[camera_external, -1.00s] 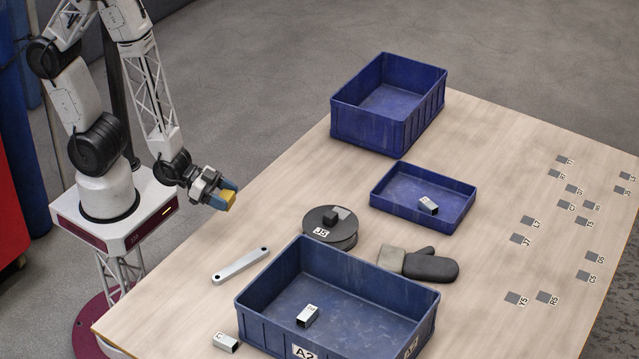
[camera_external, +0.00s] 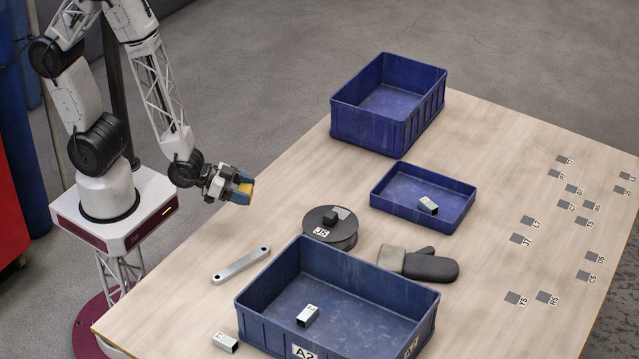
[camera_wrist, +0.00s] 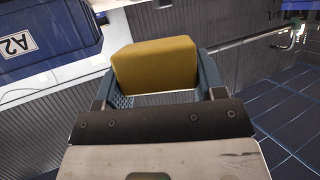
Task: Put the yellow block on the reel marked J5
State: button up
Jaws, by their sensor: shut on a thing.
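The yellow block (camera_external: 246,188) is held between the blue fingers of my gripper (camera_external: 243,188), in the air near the table's left edge. In the wrist view the yellow block (camera_wrist: 155,64) fills the space between the fingertips of my gripper (camera_wrist: 155,75). The reel marked J5 (camera_external: 345,241) is a dark round disc lying flat on the table, to the right of and below my gripper in the external view. The block and the reel are well apart.
A large blue bin marked A2 (camera_external: 375,287) stands right in front of the reel. A shallow blue tray (camera_external: 380,202) and a deep blue bin (camera_external: 346,124) stand behind. A dark glove (camera_external: 432,267) lies right of the reel, a silver bar (camera_external: 241,265) left.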

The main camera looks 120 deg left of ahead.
jog(key=w+a+r+n+g+y, duration=0.2)
jog(key=w+a+n+g+y, duration=0.1)
jog(key=w+a+n, duration=0.1)
jog(key=shift+w+a+r+y, duration=0.4)
jog(key=shift+w+a, duration=0.15)
jog(key=shift+w, duration=0.85)
send_over(331, 214)
jog(key=shift+s+f, duration=0.1)
jog(key=shift+f, duration=0.7)
jog(key=shift+f, duration=1.75)
jog(key=shift+f, duration=0.2)
